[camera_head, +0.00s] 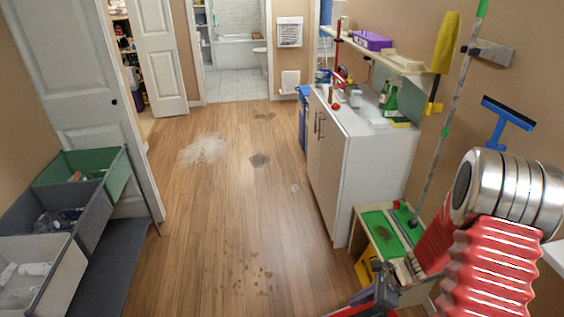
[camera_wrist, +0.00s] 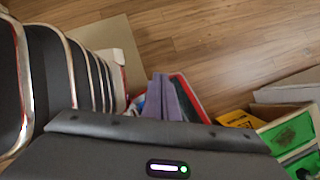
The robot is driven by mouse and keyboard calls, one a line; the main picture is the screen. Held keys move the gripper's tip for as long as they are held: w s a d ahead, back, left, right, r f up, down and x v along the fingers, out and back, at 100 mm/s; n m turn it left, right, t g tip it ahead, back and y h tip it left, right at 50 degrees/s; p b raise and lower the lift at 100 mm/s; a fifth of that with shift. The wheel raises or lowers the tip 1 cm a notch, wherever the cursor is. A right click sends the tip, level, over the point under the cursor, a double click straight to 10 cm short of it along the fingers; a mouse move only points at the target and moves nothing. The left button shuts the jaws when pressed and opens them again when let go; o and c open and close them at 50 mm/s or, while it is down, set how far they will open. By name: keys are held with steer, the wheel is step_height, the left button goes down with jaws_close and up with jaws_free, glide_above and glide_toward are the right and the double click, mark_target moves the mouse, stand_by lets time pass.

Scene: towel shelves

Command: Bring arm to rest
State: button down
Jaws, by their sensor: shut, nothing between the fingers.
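My arm shows at the lower right of the head view, with a red ribbed sleeve and silver rings, folded up close to the camera. In the wrist view my gripper (camera_wrist: 160,80) shows as two grey-purple fingers close together, pointing away over a red-rimmed thing. They look shut with nothing between them. In the head view the gripper cannot be made out for certain; a dark and red part at the bottom edge is partly cut off.
A wooden box with green compartments (camera_head: 362,222) stands at the lower right, close to my arm. A white cabinet (camera_head: 347,165) stands behind it. Grey and green bins (camera_head: 125,172) line the left. The wooden floor (camera_head: 215,225) between is open, with stains and a white spill (camera_head: 204,149).

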steer(key=s+a+r+n+t+h, duration=0.1)
steer(key=s+r+n, duration=0.4)
steer(key=r, duration=0.7)
steer(key=s+a+r+n+t+h, duration=0.1)
steer(key=s+a+r+n+h, duration=0.2)
steer(key=s+r+n, duration=0.3)
steer(key=s+a+r+n+t+h, duration=0.2)
steer(key=s+r+n, duration=0.3)
steer(key=r+n, duration=0.5)
steer(key=shift+s+a+r+n, duration=0.25)
steer(key=shift+a+r, duration=0.65)
steer(key=shift+r, duration=3.15)
